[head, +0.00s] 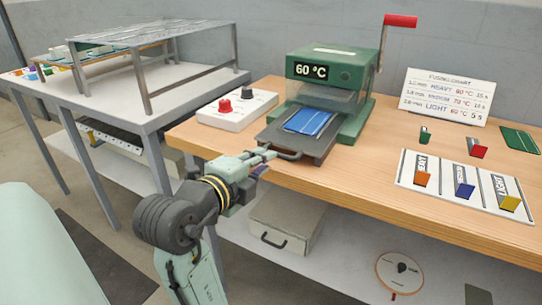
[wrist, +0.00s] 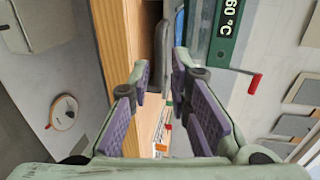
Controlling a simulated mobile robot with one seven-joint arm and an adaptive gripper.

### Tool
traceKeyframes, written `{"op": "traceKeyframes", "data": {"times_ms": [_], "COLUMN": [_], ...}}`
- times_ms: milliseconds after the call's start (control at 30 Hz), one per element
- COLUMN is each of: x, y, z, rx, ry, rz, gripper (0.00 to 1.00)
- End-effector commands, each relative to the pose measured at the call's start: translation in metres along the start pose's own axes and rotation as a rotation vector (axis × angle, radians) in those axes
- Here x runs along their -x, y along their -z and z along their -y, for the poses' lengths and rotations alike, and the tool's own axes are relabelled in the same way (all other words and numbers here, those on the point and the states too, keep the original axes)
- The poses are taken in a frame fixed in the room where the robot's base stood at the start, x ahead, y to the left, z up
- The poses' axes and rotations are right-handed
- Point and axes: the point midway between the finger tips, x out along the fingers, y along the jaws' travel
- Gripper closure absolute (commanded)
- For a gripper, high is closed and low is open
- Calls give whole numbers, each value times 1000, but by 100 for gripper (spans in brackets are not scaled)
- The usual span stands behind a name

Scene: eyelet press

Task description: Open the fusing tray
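The green press (head: 335,75) stands on the wooden bench with a "60 °C" display and a red-handled lever (head: 400,21) raised at its right. The dark grey fusing tray (head: 318,148) sticks out of the press front, with a blue piece (head: 306,121) on it. A dark handle (head: 288,155) is at its front edge. My gripper (head: 266,153) is at the handle, at the tray's front left. In the wrist view my gripper (wrist: 166,78) has its purple-padded fingers apart, with the handle (wrist: 160,55) ahead or between them. I cannot tell whether they touch it.
A white control box (head: 237,110) with red and black knobs stands left of the tray. A fusing chart (head: 447,97) and a slotted card (head: 460,182) are to the right. A grey case (head: 287,222) and a round dial (head: 400,272) are on the lower shelf.

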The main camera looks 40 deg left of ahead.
Motion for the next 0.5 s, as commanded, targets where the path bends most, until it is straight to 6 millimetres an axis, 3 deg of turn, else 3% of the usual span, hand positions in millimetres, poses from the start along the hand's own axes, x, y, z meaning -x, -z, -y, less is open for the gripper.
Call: {"op": "traceKeyframes", "data": {"times_ms": [200,500], "x": [40,56], "y": [-1,0], "z": [0,0], "rx": [1,1], "ry": [1,-1], "rz": [3,-1], "gripper": [82,82]}}
